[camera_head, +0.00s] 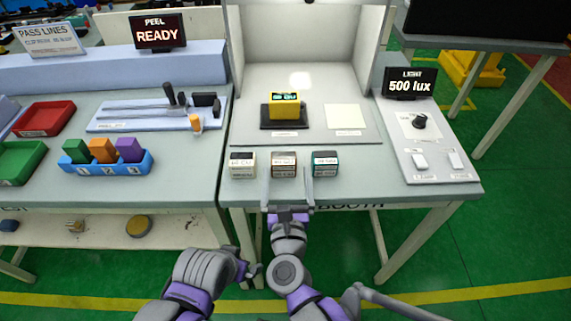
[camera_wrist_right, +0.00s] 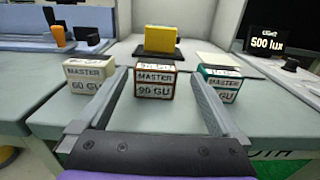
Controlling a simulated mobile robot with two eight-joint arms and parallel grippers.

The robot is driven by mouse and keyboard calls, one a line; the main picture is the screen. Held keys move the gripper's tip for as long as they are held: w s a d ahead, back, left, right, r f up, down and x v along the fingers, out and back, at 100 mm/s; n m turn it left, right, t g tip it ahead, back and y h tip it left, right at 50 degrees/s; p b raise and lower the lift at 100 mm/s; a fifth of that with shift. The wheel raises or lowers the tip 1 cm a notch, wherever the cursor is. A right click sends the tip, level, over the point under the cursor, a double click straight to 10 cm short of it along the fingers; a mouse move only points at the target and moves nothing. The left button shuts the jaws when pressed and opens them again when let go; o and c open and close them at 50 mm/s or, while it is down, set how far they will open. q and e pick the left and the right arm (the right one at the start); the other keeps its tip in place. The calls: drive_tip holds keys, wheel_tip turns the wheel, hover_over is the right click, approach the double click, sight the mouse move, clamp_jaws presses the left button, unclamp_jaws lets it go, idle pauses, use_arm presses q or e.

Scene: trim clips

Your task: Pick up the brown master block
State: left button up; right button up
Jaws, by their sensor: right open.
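The brown master block (camera_head: 283,166) stands on the front of the booth table, in the middle of a row of three. In the right wrist view the brown block (camera_wrist_right: 155,82) carries a label reading MASTER and 90 GU. My right gripper (camera_head: 288,186) is open and empty, with its two fingers on either side of the brown block's line, pointing at it. In the right wrist view the right gripper (camera_wrist_right: 160,95) frames the block between its fingers. Contact cannot be told. My left gripper (camera_head: 252,274) is low, in front of the table; its jaws are unclear.
A cream master block (camera_head: 242,166) stands to the left and a teal one (camera_head: 325,164) to the right, close to my right fingers. Behind are a yellow device (camera_head: 284,106) and a white card (camera_head: 345,117). A light control panel (camera_head: 428,140) is at right.

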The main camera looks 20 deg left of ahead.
sight(283, 152)
drive_tip(key=x, duration=0.8)
drive_tip(key=shift+w+a+f, duration=0.1)
drive_tip(key=shift+a+f, duration=0.05)
drive_tip(key=shift+a, duration=0.2)
drive_tip(key=c, duration=1.3)
